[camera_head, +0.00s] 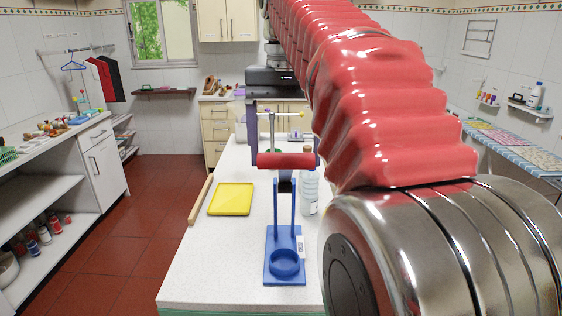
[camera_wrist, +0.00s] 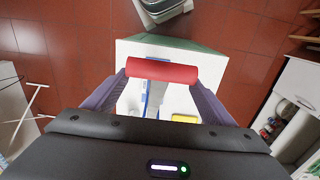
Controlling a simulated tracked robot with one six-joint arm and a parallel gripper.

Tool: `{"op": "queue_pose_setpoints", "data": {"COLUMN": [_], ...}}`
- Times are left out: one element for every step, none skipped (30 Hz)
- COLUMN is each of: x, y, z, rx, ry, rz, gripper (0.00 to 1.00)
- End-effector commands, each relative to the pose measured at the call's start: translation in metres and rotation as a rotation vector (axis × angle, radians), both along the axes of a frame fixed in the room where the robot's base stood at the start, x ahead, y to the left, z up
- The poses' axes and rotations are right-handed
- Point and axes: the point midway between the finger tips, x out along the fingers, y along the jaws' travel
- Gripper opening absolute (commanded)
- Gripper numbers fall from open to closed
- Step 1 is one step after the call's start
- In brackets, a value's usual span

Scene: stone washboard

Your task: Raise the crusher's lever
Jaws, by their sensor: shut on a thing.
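The crusher (camera_head: 285,260) stands on the white counter, blue, with a round cup on its base and two uprights. Its lever has a red cylindrical handle (camera_head: 287,160), which lies level across the picture near the top of the uprights. The red handle also shows in the wrist view (camera_wrist: 162,70), spanning the gap between my purple fingers. My gripper (camera_head: 286,158) reaches down from above and is shut on the handle, one finger at each end. In the wrist view the gripper (camera_wrist: 161,78) partly hides the crusher's blue body below.
My red-sleeved arm covers the right side.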

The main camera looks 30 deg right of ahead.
Motion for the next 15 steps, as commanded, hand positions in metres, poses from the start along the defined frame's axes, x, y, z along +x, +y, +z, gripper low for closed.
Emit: {"op": "queue_pose_setpoints", "data": {"x": [0.0008, 0.0004, -0.0001, -0.0004, -0.0006, -0.0008, -0.0009, -0.0011, -0.0013, -0.0014, -0.0015, -0.0017, -0.0018, -0.0019, -0.0019], "y": [-0.0031, -0.0036, -0.0040, -0.0043, -0.0045, -0.0049, -0.0051, -0.0053, -0.0056, -0.0058, -0.0059, -0.0062, -0.0064, -0.0065, -0.0066], "z": [0.0019, 0.0027, 0.0035, 0.0039, 0.0042, 0.0045, 0.0046, 0.0047, 0.0047, 0.0047, 0.0047, 0.0048, 0.0048, 0.0048, 0.0048], "rx": [-0.005, -0.004, -0.004, -0.004, -0.003, -0.003, -0.002, -0.002, -0.002, -0.001, -0.001, -0.001, 0.000, 0.000, 0.000], "ry": [-0.005, -0.004, -0.004, -0.004, -0.003, -0.003, -0.003, -0.003, -0.003, -0.004, -0.004, -0.004, -0.004, -0.004, -0.004], "rz": [-0.004, -0.004, -0.004, -0.005, -0.005, -0.006, -0.006, -0.007, -0.007, -0.008, -0.009, -0.009, -0.010, -0.010, -0.011], "gripper": [0.38, 0.37, 0.38, 0.38, 0.38, 0.38, 0.38, 0.38, 0.38, 0.38, 0.38, 0.38, 0.38, 0.38, 0.38]}}
